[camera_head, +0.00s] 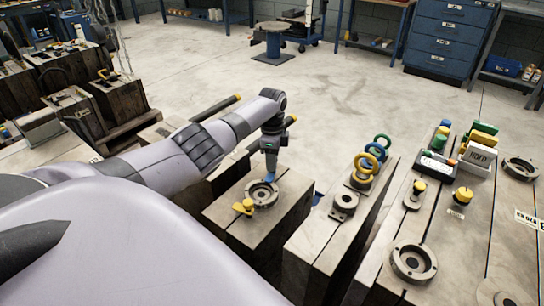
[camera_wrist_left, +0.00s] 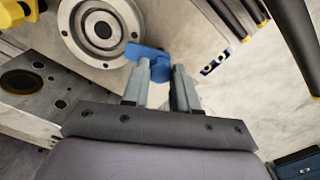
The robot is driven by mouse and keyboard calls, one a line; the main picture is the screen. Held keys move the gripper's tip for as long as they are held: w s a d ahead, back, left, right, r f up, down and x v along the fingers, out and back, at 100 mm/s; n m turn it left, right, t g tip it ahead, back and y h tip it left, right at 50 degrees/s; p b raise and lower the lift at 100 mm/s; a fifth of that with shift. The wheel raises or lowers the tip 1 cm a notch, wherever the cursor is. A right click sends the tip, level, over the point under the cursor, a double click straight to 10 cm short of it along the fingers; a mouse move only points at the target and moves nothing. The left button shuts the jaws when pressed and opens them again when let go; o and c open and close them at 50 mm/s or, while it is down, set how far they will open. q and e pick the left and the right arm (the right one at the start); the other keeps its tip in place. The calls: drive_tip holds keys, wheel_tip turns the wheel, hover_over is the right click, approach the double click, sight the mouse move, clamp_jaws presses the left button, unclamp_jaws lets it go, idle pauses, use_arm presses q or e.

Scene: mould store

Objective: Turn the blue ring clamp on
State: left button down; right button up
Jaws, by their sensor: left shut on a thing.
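The blue ring clamp (camera_wrist_left: 148,54) shows as a blue piece at the edge of a round metal flange (camera_wrist_left: 101,28) with a dark centre hole. In the head view the flange (camera_head: 262,194) sits on top of a steel mould block (camera_head: 232,212). My left gripper (camera_wrist_left: 160,72) points down at the flange's far edge and is shut on the blue clamp, with the blue showing between and beyond its fingers. In the head view my left gripper (camera_head: 270,165) hides part of the clamp. My right gripper is not in view.
A yellow clamp (camera_head: 244,207) sits at the flange's near-left side. To the right, a block carries a small metal fitting (camera_head: 344,203) and upright yellow, blue and green rings (camera_head: 372,158). Mould blocks (camera_head: 96,92) crowd the left. The floor (camera_head: 340,90) behind is open.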

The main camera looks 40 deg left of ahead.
use_arm(q)
drive_tip(key=c, duration=0.9)
unclamp_jaws()
drive_tip(key=shift+o, duration=0.2)
wheel_tip(320, 180, up, 6)
drive_tip(key=shift+f+p, duration=0.1)
drive_tip(key=shift+p, duration=1)
drive_tip(key=shift+r, duration=0.7)
